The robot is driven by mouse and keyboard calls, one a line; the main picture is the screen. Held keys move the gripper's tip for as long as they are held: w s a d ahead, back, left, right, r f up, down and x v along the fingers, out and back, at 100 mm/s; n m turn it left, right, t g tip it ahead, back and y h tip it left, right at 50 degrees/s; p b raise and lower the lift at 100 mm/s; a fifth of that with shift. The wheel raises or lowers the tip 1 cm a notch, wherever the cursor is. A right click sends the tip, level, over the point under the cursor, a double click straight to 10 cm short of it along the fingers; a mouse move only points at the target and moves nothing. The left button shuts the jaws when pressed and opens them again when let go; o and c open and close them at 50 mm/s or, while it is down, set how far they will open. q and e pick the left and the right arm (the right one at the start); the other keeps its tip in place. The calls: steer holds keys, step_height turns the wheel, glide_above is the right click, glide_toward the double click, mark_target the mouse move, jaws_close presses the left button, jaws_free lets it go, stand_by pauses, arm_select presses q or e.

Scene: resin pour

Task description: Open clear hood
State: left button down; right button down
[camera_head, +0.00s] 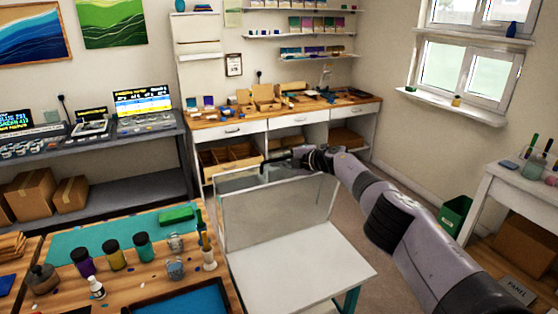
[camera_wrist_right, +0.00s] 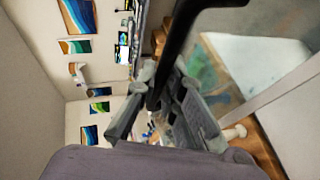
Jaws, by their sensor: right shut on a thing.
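The clear hood (camera_head: 275,212) stands tilted up at the back of a white worktop (camera_head: 300,268) in the head view. Its see-through panel is roughly upright and the worktop in front of it is uncovered. My right gripper (camera_head: 292,160) is at the hood's upper edge, with the arm reaching in from the right. In the right wrist view the fingers (camera_wrist_right: 160,98) are shut on a dark bar (camera_wrist_right: 178,38), which looks like the hood's handle. My left gripper is in neither view.
A wooden table with bottles (camera_head: 114,254), cups and a green mat (camera_head: 110,229) stands close on the left. A wooden-topped bench (camera_head: 285,115) is behind the hood. A side table (camera_head: 520,190) and green bin (camera_head: 453,215) are at right. The white worktop is clear.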

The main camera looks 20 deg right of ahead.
steer(key=shift+a, duration=0.1)
stand_by(0.3)
steer(key=c, duration=1.7)
jaws_free()
steer(key=shift+s+d, duration=0.1)
steer(key=shift+d, duration=0.15)
steer(key=shift+v, duration=0.75)
steer(key=shift+s+d+r, duration=0.15)
steer(key=shift+s+d, duration=0.05)
steer(key=shift+s, duration=0.25)
steer(key=v, duration=0.9)
steer(key=shift+s+a, duration=0.1)
